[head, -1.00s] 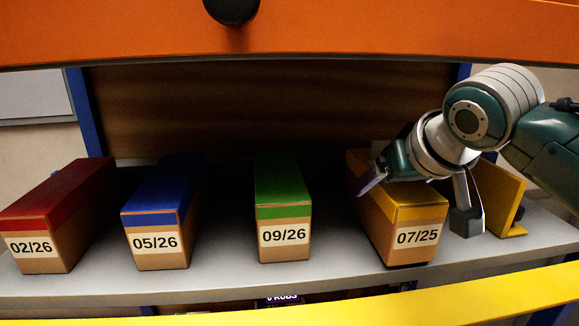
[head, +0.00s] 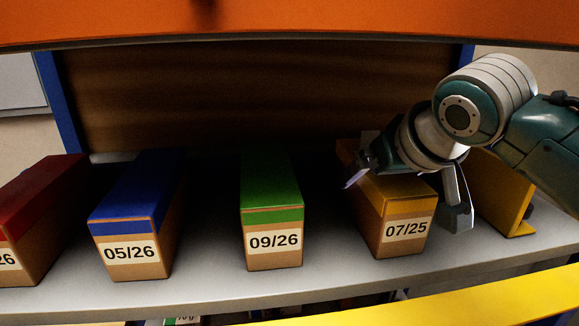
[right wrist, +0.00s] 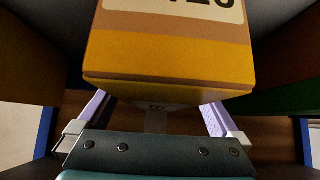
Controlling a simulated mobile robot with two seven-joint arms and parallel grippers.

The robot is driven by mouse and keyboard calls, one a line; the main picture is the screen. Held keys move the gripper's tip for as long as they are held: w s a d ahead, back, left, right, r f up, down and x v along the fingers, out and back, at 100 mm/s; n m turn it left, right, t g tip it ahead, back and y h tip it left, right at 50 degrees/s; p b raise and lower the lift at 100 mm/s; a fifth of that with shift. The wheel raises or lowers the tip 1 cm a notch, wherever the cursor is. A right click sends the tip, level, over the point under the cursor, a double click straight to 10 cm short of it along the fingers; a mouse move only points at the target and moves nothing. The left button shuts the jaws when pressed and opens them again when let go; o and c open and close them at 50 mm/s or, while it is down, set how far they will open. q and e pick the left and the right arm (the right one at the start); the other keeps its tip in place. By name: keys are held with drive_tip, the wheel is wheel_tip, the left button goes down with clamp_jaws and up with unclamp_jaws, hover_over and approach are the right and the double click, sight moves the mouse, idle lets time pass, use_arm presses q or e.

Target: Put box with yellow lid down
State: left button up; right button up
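The box with the yellow lid (head: 402,222), labelled 07/25, appears to stand upright on the grey shelf (head: 335,272) at the right of the head view. Its lid and label fill the top middle of the right wrist view (right wrist: 170,55). My right gripper (head: 408,196) is at this box, with one finger on each side of it. The fingers are spread wide, and a narrow gap shows between the right-hand finger and the box. In the right wrist view the box partly hides the fingertips (right wrist: 158,110). My left gripper is not in view.
A green-lidded box (head: 272,215), a blue-lidded box (head: 135,225) and a red-lidded box (head: 40,225) stand to the left, with gaps between. A yellow bracket (head: 508,195) stands close on the right. An orange beam (head: 330,22) crosses above and a yellow bar (head: 480,298) crosses in front.

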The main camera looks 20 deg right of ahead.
sight(395, 178)
drive_tip(key=shift+r, duration=0.15)
drive_tip(key=shift+s+r+b, duration=0.3)
drive_tip(key=shift+s+r, duration=0.05)
drive_tip(key=b+v, duration=0.2)
drive_tip(key=v, duration=0.3)
drive_tip(key=shift+s+r, duration=0.15)
drive_tip(key=shift+r, duration=0.1)
drive_tip(key=shift+s+a+r, duration=0.15)
drive_tip(key=shift+s+r, duration=0.2)
drive_tip(key=shift+s, duration=0.1)
